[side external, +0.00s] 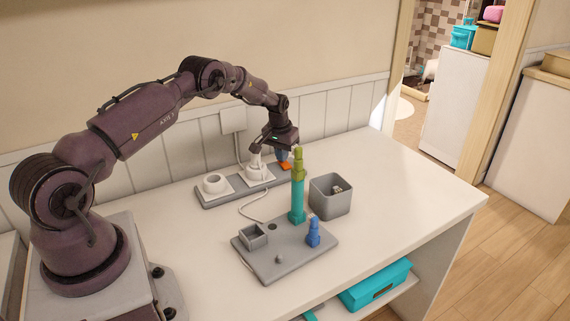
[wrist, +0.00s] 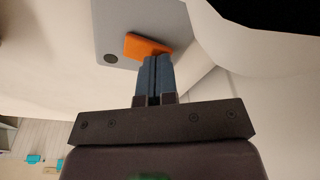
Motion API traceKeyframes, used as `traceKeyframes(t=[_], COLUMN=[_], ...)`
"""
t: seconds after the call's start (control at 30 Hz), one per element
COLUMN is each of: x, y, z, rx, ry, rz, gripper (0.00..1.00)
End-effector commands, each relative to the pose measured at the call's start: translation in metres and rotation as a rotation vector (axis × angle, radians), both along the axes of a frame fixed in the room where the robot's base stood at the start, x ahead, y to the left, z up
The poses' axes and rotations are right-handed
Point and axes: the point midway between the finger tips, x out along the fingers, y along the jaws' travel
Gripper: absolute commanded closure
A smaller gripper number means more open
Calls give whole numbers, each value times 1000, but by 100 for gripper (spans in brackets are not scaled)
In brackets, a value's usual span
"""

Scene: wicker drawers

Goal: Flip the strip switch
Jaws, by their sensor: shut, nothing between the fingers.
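The power strip (side external: 213,200) is a long grey bar lying on the white table near the back wall, with white round sockets on it. Its orange switch (side external: 286,166) is at the right end. In the wrist view the orange switch (wrist: 146,46) sits on the grey strip end (wrist: 108,30), tilted. My gripper (side external: 283,157) is over that end, its blue fingers together and empty. In the wrist view the fingertips (wrist: 157,60) are right at the lower edge of the switch; I cannot tell if they touch it.
A grey board (side external: 290,262) with a tall teal and olive stack (side external: 297,190) and a blue peg (side external: 313,233) stands in front of the strip. A grey open bin (side external: 330,203) is to their right. A white cable (side external: 253,207) curves between strip and board. The table's right side is clear.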

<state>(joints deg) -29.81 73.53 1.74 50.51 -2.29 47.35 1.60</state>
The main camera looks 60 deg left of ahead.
Motion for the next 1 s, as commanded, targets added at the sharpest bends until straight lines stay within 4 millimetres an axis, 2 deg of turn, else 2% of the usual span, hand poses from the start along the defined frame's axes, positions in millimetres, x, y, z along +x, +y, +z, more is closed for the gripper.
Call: traceKeyframes(t=[0.17, 1.0], x=[0, 0], y=[0, 0], z=[1, 66], rx=[0, 0], ry=[0, 0], rz=[0, 0], gripper=[100, 100])
